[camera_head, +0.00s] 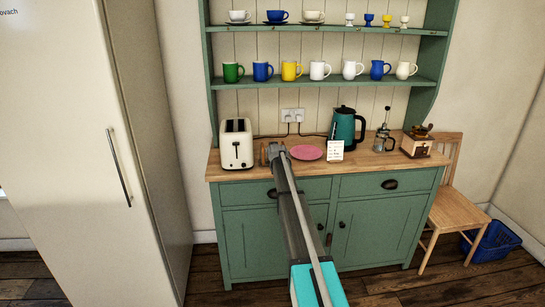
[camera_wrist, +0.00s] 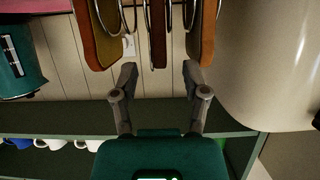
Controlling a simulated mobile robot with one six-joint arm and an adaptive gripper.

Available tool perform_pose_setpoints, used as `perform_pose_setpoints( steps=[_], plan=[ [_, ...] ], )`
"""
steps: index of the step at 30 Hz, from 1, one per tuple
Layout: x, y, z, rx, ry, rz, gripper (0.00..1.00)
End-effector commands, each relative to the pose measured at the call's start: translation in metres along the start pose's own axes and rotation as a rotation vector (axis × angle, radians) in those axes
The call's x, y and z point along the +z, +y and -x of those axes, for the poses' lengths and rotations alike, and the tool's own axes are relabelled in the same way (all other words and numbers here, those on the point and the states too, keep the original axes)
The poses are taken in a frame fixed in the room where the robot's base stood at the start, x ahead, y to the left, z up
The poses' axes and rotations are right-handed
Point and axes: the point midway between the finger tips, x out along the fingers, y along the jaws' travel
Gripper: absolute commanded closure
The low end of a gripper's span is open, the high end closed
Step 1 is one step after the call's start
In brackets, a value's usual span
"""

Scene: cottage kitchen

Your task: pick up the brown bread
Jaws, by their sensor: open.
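Several bread slices stand upright in a wire rack (camera_wrist: 171,15) at the top of the wrist view.
A cream toaster (camera_head: 236,145) stands close left of the rack, and a pink plate (camera_head: 307,153) lies to the right. A small card (camera_head: 335,151), teal kettle (camera_head: 344,128), cafetière (camera_head: 383,138) and coffee grinder (camera_head: 417,146) stand further right. Shelves with mugs (camera_head: 292,71) are above.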

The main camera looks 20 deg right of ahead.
Motion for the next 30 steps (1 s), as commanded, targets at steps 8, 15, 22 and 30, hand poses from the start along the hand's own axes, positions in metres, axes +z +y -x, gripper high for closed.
perform_pose_setpoints(
  steps=[8, 15, 22, 30],
  plan=[
    [0.000, 0.001, -0.020, 0.003, 0.001, 0.000, 0.41],
    [0.000, 0.001, -0.020, 0.003, 0.001, -0.001, 0.41],
    [0.000, 0.002, -0.020, 0.003, 0.001, -0.001, 0.41],
    [0.000, 0.002, -0.019, 0.003, 0.001, -0.001, 0.80]
  ],
)
